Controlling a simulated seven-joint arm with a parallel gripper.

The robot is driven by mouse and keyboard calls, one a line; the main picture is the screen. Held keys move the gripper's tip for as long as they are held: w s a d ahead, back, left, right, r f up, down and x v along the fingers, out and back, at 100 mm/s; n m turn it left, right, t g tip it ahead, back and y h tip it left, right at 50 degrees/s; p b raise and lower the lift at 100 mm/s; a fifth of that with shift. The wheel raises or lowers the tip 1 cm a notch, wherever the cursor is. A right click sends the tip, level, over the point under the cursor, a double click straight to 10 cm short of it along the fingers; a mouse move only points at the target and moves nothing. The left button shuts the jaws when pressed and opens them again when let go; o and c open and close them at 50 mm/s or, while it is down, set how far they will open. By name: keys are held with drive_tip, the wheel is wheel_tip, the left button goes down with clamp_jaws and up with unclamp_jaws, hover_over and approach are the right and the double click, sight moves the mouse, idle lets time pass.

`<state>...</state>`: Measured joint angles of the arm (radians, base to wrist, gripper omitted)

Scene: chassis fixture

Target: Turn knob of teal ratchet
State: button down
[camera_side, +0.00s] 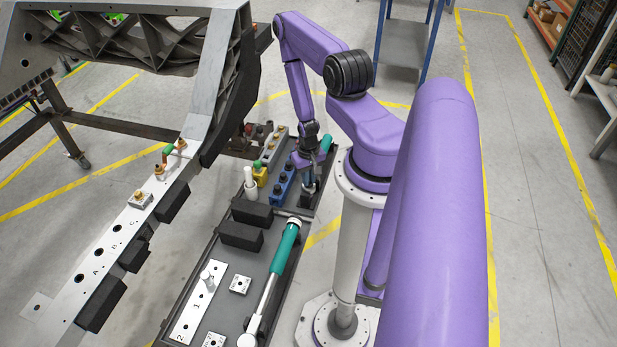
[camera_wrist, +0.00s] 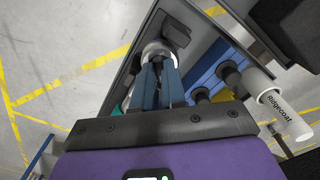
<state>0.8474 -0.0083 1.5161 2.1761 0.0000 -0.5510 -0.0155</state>
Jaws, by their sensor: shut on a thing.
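My gripper (camera_side: 307,186) reaches down at the far right end of the dark tray in the side view. In the wrist view its blue fingers (camera_wrist: 160,72) are close together, shut on a pale round part (camera_wrist: 157,48), which I take to be the ratchet's knob. The fingers cover much of it. A teal piece (camera_side: 326,144) shows beside my wrist in the side view, and a bit of teal (camera_wrist: 117,110) shows left of the fingers in the wrist view; I cannot tell how it joins the held part. A second teal-handled tool (camera_side: 285,247) lies along the tray, apart from my gripper.
Blue blocks with dark knobs (camera_side: 283,188) stand close left of my gripper. A white tube marked Ridgecoat (camera_wrist: 285,112) stands nearby. Black blocks (camera_side: 242,236) and a white plate (camera_side: 198,303) lie in the tray (camera_side: 170,335). The metal chassis frame (camera_side: 215,75) rises at left.

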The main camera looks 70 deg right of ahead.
drive_tip(key=n, duration=0.4)
drive_tip(key=shift+n, duration=0.3)
drive_tip(key=n, duration=0.4)
drive_tip(key=shift+n, duration=0.3)
drive_tip(key=c, duration=1.2)
unclamp_jaws()
drive_tip(key=shift+r, duration=0.1)
drive_tip(key=shift+r, duration=5.95)
